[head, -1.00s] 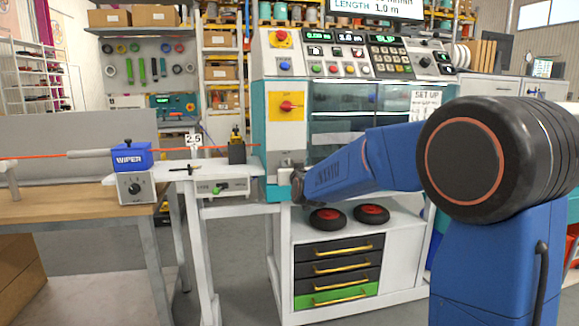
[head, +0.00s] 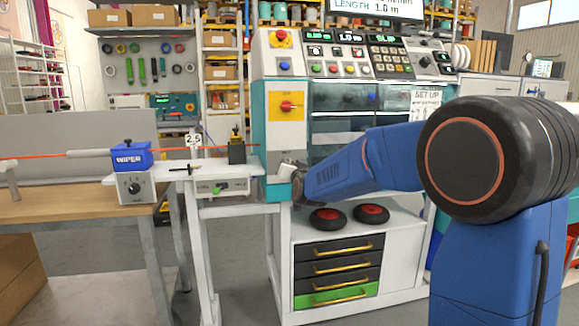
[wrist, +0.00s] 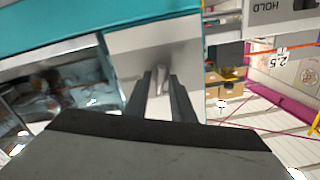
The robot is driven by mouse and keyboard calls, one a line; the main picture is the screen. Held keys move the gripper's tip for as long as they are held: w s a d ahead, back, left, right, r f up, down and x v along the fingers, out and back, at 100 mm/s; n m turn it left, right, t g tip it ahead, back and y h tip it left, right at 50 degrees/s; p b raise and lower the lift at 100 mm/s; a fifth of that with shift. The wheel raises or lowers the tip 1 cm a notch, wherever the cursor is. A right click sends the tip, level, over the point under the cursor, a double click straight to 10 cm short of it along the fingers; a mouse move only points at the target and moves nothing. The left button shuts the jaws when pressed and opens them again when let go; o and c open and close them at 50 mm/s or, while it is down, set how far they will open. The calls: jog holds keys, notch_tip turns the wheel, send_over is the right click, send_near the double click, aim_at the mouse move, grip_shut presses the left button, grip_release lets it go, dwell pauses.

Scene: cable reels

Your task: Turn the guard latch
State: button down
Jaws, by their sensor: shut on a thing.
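The guard latch shows in the wrist view as a small grey lever (wrist: 160,79) on a pale panel, beside the clear guard. My gripper (wrist: 160,88) is shut on it, with one dark finger on each side. In the head view my gripper (head: 287,171) is at the lower left of the machine front, at the end of my blue arm. The latch is hidden there. The clear guard (head: 345,108) stands down over the machine's bay, above and right of my gripper.
A steel side table (head: 230,188) with a 2.5 tag and an orange cable is left of my gripper. A blue wiper box (head: 131,156) stands farther left. Two black and red wheels (head: 328,218) lie on the shelf below my arm. Drawers (head: 338,270) are underneath.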

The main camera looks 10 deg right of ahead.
jog(key=m, duration=1.4)
jog(key=shift+d+f, duration=0.2)
jog(key=shift+f, duration=0.05)
dwell(0.4)
jog(key=c, duration=1.8)
grip_release()
jog(key=shift+c, duration=0.2)
jog(key=s, duration=1.7)
jog(key=shift+s, duration=0.25)
